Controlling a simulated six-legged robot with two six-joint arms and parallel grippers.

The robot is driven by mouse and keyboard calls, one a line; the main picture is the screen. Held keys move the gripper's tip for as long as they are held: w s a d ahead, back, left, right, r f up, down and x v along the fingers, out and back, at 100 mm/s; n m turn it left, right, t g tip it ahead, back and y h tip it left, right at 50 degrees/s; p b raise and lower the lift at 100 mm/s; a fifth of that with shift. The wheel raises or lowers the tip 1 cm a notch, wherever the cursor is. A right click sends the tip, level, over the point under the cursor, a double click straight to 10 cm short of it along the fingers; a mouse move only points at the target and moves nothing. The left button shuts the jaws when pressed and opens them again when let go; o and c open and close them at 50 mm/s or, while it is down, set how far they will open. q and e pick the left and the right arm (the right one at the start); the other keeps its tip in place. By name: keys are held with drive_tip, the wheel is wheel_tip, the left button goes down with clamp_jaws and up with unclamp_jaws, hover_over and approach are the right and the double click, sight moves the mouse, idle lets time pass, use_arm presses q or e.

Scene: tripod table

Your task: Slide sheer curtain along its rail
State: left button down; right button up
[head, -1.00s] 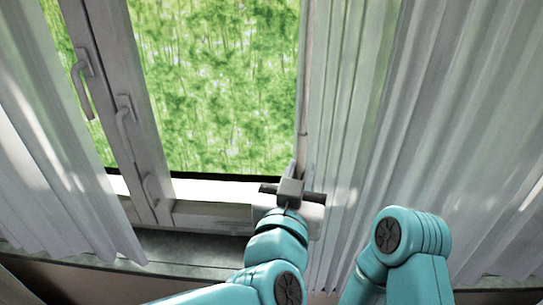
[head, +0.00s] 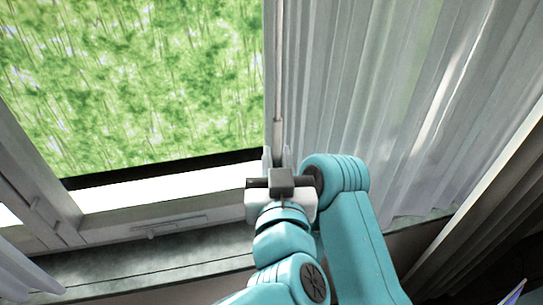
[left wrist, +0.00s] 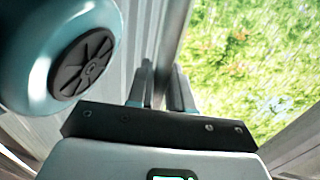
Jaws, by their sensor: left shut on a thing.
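The sheer white curtain (head: 355,90) hangs in folds to the right of the window opening in the head view. A slim grey rod (head: 278,85) hangs along its left edge. My left gripper (head: 277,157) is shut on the lower part of this rod, in front of the curtain's edge. In the left wrist view my two fingers (left wrist: 163,88) are close together with the rod between them, and the curtain (left wrist: 135,40) lies to their left. The rail is out of view above.
The window pane (head: 130,80) with greenery outside is uncovered at left. The window sill (head: 160,262) runs below it. Part of another curtain (head: 22,275) shows at the lower left corner. A dark slanted edge (head: 480,200) lies at the lower right.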

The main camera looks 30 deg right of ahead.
sight(277, 33)
use_arm(q)
drive_tip(key=shift+a+r, duration=0.1)
drive_tip(key=c, duration=1.4)
unclamp_jaws()
drive_tip(key=shift+o, duration=1)
wheel_tip(277, 33, up, 20)
drive_tip(key=p, duration=0.4)
